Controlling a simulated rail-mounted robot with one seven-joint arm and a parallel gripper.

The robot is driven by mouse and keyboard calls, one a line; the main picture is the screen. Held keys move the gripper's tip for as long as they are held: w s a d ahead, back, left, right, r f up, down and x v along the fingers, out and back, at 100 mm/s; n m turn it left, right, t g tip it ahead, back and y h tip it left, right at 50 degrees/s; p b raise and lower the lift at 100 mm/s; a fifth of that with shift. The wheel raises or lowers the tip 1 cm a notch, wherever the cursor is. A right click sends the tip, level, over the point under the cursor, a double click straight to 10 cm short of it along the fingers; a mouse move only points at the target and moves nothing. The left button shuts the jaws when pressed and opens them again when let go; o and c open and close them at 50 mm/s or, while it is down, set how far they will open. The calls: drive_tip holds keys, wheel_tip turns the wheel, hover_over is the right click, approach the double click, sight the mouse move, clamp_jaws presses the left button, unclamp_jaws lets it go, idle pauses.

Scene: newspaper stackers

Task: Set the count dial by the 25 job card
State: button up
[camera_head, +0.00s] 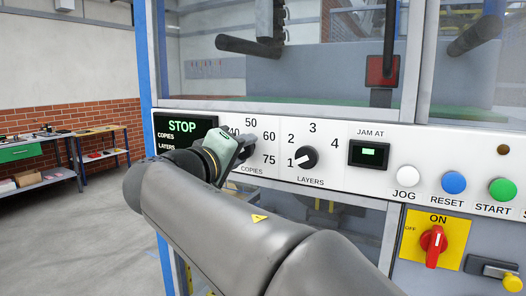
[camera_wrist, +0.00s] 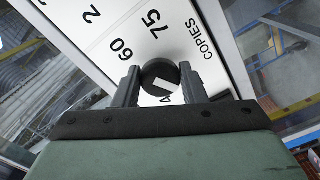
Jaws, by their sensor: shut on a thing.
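The count dial, a round black knob (camera_wrist: 158,72) marked COPIES, sits between the two fingers of my gripper (camera_head: 240,146) in the wrist view. The fingers are shut on it from both sides. A white mark shows on the knob's face, on the side towards my palm; the exact number it points to is unclear. In the head view my gripper hides the knob. The numbers 40, 50, 60 and 75 show around it, with 40 partly covered. No job card can be made out in either view.
Right of the gripper is the LAYERS dial (camera_head: 306,158), its pointer towards 1. Further right are the JAM AT display (camera_head: 369,152), JOG (camera_head: 407,176), RESET (camera_head: 453,182) and START (camera_head: 502,190) buttons and a red ON switch (camera_head: 433,240). The status display (camera_head: 185,130) reads STOP.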

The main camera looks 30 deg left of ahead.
idle(0.5)
drive_tip(key=o, duration=1)
drive_tip(key=shift+s, duration=0.15)
drive_tip(key=s+b, duration=0.3)
drive_tip(key=s, duration=1.4)
drive_tip(key=shift+s+d, duration=0.1)
drive_tip(key=shift+d, duration=0.05)
